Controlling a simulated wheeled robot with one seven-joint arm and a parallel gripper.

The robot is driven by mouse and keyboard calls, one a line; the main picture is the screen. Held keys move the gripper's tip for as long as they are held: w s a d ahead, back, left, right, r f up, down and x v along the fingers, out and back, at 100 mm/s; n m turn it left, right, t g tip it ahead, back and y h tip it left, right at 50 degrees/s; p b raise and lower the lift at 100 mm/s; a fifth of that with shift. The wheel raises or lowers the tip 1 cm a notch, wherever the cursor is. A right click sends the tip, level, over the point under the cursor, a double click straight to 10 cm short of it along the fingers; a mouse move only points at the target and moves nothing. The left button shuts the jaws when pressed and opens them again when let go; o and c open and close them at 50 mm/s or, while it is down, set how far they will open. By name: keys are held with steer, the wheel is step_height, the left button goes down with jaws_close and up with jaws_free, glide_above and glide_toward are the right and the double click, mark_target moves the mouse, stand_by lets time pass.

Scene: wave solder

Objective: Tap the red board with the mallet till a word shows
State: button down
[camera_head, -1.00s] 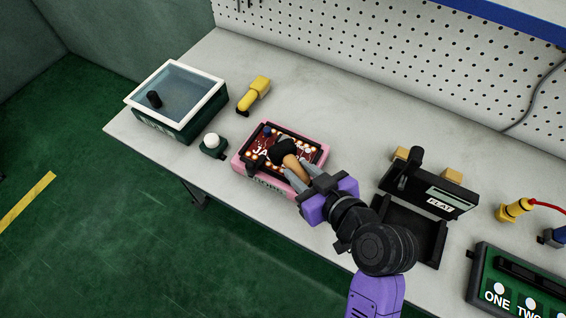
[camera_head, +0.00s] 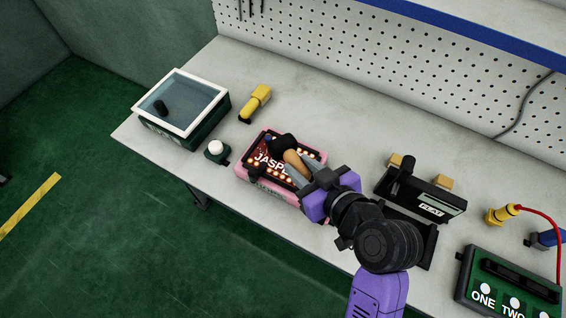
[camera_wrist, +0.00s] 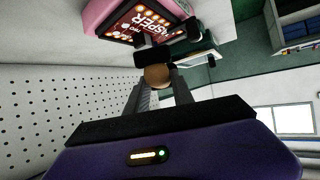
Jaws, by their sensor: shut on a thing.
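The red board (camera_head: 268,160) sits in a pink frame (camera_head: 270,189) on the bench, with glowing dots around it. White letters reading JASP show in the head view, the rest hidden by the mallet. In the wrist view the red board (camera_wrist: 147,22) shows ASPER, its first letter hidden. My gripper (camera_head: 304,178) is shut on the mallet by its wooden handle (camera_head: 294,161). The mallet's black head (camera_head: 281,143) is over the board's far part. Contact with the board cannot be told. The mallet head also shows in the wrist view (camera_wrist: 150,56).
A green box with a clear lid (camera_head: 182,103), a white button (camera_head: 215,148) and a yellow tool (camera_head: 257,99) lie left. A black device (camera_head: 423,193) labelled FLAT, a yellow plug (camera_head: 500,215) and a green ONE/TWO panel (camera_head: 512,283) lie right.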

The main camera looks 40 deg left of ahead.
steer(key=shift+r, duration=0.1)
step_height(320, 180, up, 5)
steer(key=p, duration=0.4)
